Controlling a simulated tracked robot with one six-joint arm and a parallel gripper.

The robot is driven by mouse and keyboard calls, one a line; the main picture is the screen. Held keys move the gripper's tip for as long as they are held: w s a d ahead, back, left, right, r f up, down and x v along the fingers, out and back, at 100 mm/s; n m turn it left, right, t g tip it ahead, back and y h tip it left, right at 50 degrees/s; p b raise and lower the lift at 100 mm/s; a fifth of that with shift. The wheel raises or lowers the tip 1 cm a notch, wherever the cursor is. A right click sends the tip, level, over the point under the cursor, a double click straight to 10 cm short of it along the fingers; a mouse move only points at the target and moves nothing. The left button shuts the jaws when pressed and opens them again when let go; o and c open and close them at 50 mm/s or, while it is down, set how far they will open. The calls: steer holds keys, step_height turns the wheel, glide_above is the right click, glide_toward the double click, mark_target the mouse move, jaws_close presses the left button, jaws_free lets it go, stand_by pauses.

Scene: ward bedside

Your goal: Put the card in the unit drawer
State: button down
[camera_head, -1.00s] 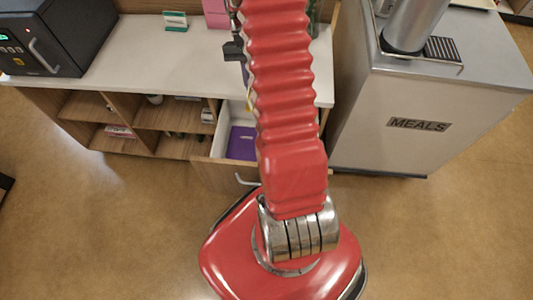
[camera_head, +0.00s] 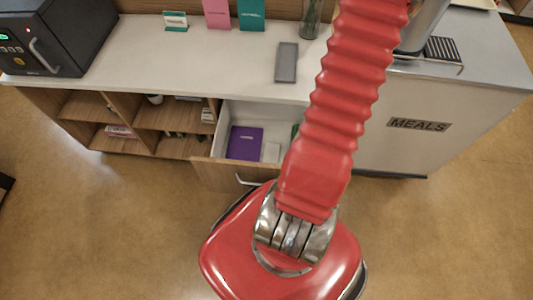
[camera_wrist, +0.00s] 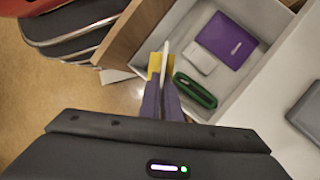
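The unit drawer (camera_head: 222,122) is pulled open below the counter; in the wrist view its wooden front (camera_wrist: 128,32) is at the upper left of the fingers. My gripper (camera_wrist: 160,66), with yellow fingertips, is shut on a thin white card (camera_wrist: 165,52), seen nearly edge-on. In the wrist view, the card and fingertips overlap the drawer's front end; their height above it is unclear. The gripper is not visible in the head view. Inside the drawer lie a purple booklet (camera_wrist: 227,40), a small white box (camera_wrist: 199,58) and a green looped item (camera_wrist: 195,91).
The counter (camera_head: 205,67) bears a dark safe-like box (camera_head: 60,35), a grey slab (camera_head: 287,62), a glass vase (camera_head: 311,18) and upright pink (camera_head: 217,13) and teal (camera_head: 251,14) packs. A metal MEALS cabinet (camera_head: 420,125) stands to the right.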

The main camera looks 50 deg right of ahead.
steer(key=shift+m+t, duration=0.3)
steer(key=shift+m, duration=0.6)
steer(key=s+f, duration=0.1)
steer(key=f, duration=0.2)
steer(key=s+f, duration=0.1)
steer(key=f, duration=0.3)
steer(key=s+f, duration=0.1)
steer(key=f, duration=0.3)
steer(key=shift+s+a+f, duration=0.2)
steer(key=shift+f, duration=0.05)
steer(key=w+a, duration=1.1)
steer(key=a, duration=0.3)
step_height(320, 180, down, 14)
steer(key=shift+a, duration=0.15)
steer(key=shift+s+f, duration=0.1)
steer(key=shift+f, duration=1.9)
steer(key=c, duration=2.5)
jaws_free()
